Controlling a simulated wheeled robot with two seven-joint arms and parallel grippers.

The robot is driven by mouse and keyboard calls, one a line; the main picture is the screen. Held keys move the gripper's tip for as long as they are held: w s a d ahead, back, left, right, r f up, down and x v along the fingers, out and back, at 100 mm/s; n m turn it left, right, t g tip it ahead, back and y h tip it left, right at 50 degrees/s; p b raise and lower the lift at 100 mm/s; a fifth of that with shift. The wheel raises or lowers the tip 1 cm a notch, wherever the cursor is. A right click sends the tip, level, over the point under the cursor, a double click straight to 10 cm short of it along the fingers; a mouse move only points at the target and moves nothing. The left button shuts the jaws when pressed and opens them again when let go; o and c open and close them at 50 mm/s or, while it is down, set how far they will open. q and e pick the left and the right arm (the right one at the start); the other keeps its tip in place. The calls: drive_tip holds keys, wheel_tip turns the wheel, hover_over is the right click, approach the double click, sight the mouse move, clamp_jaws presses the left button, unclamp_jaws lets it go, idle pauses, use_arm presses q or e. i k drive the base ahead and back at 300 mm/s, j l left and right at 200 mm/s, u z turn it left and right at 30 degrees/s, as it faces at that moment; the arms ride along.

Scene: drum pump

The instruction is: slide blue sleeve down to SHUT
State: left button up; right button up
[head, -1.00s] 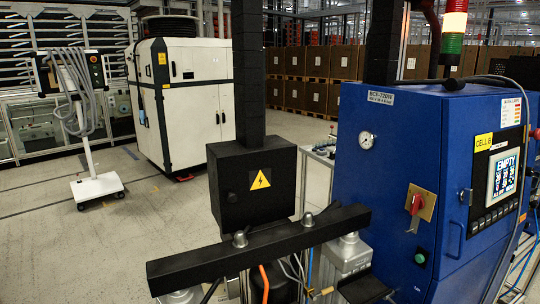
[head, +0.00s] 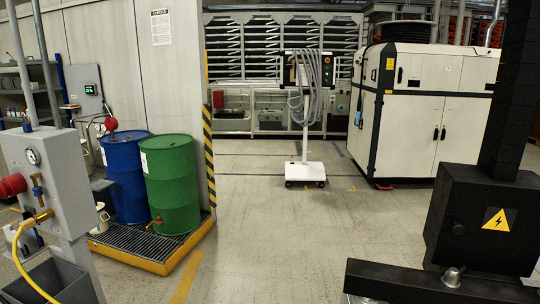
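A blue drum (head: 123,180) and a green drum (head: 170,187) stand upright side by side at the left, on a grated spill pallet (head: 148,257) with a yellow edge. Small details on these fittings are too small to tell. Neither of my grippers is in view.
A wheeled stand (head: 305,170) with looped grey hoses is at the back middle. A white cabinet (head: 427,110) stands at the back right. A black box (head: 485,220) with a yellow warning sign is at the near right. The floor (head: 290,235) between is clear.

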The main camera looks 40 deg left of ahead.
sight(38, 191)
drive_tip(key=u, duration=2.75)
